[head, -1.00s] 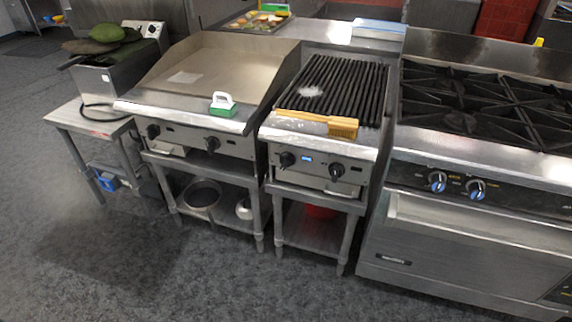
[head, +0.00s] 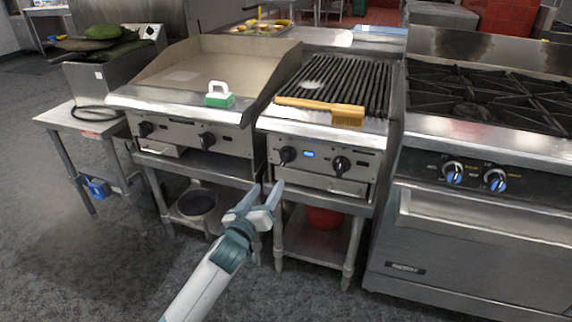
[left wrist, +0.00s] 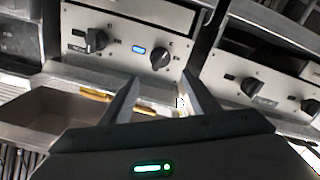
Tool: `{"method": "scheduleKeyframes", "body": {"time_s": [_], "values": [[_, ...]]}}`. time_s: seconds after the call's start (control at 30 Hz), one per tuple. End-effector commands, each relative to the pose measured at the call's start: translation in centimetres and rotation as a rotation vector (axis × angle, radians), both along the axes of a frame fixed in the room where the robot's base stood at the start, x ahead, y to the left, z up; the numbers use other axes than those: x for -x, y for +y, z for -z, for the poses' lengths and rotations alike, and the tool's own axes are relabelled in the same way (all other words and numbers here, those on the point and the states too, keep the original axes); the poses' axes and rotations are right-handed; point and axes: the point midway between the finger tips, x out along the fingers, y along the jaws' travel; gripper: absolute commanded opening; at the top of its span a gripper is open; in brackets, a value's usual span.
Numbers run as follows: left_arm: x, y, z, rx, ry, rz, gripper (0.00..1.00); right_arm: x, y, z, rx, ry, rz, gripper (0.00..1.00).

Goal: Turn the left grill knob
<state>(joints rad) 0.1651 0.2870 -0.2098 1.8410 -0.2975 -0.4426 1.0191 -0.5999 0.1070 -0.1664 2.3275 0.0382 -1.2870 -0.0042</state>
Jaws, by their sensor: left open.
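The grill's left knob (head: 287,155) is a black dial on the steel front panel of the charbroiler (head: 318,150). A small blue-lit display (head: 308,154) is just right of it, and the grill's right knob (head: 341,164) is further right. My left gripper (head: 269,186) is open and empty, in front of and below the left knob, apart from it. The left wrist view appears turned over: the left knob (left wrist: 160,58) shows beyond the gap between the open fingers (left wrist: 163,90), with the display on its left. My right gripper is not in view.
A flat griddle (head: 207,70) with two knobs and a green-based, white-handled tool (head: 218,97) stands at left. A wooden brush (head: 322,107) lies on the grill's front edge. A range (head: 470,140) with blue knobs stands at right. Open floor lies in front.

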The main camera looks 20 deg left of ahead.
Motion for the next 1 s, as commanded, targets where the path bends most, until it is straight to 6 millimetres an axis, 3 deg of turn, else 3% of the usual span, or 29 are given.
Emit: {"method": "scheduleKeyframes", "body": {"time_s": [0.57, 0.77, 1.0], "values": [[-0.8, 0.0, -0.3, 0.003, -0.006, -0.001, 0.55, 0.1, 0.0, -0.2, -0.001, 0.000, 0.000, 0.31], [-2.8, -0.1, -0.4, 0.002, -0.008, 0.000, 0.55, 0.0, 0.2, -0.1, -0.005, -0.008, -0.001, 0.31], [-6.7, -0.2, -0.4, 0.002, -0.007, -0.001, 0.55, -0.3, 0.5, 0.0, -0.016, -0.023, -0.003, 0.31]]}}
